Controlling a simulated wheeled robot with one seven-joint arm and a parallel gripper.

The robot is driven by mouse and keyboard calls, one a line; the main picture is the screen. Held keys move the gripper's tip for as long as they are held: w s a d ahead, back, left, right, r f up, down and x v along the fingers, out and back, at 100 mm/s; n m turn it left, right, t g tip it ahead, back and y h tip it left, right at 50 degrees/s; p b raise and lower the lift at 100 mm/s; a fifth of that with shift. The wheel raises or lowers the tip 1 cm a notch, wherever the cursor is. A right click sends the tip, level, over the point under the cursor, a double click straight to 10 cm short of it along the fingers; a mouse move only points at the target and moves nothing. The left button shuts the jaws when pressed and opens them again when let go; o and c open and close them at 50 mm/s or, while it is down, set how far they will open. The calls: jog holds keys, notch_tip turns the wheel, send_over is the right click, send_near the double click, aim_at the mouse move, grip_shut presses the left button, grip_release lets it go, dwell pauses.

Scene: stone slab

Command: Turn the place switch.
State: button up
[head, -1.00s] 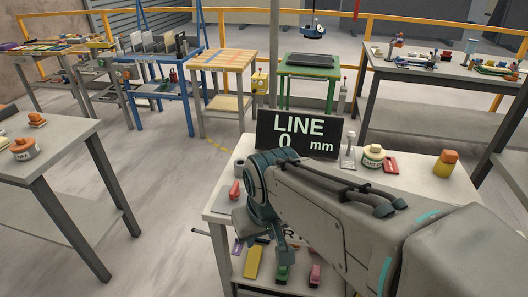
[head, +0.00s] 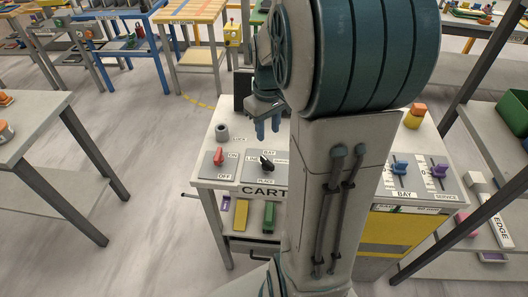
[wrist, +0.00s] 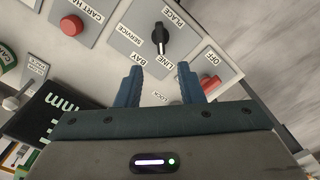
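The place switch (head: 266,163) is a black rotary knob on a grey plate lettered LINE, BAY, SERVICE and PLACE, on the front of the cart top. In the wrist view the knob (wrist: 161,39) shows a white mark on its gripper-side end, on the side of the BAY and LINE labels, closer to LINE. My gripper (head: 268,128) is above the cart, behind the knob in the head view. In the wrist view its two blue fingers (wrist: 157,74) are apart and empty, and the knob lies beyond the gap between them, untouched.
A red ON/OFF switch (head: 218,157) sits left of the knob. A red button (wrist: 72,25) and a black display (wrist: 55,120) are near in the wrist view. Blue (head: 400,166) and purple (head: 439,170) levers stand right. My arm hides the cart's middle.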

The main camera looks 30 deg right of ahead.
aim_at(267, 161)
notch_tip(267, 161, down, 12)
jog(key=shift+f+p, duration=0.2)
jog(key=shift+p, duration=0.2)
grip_shut()
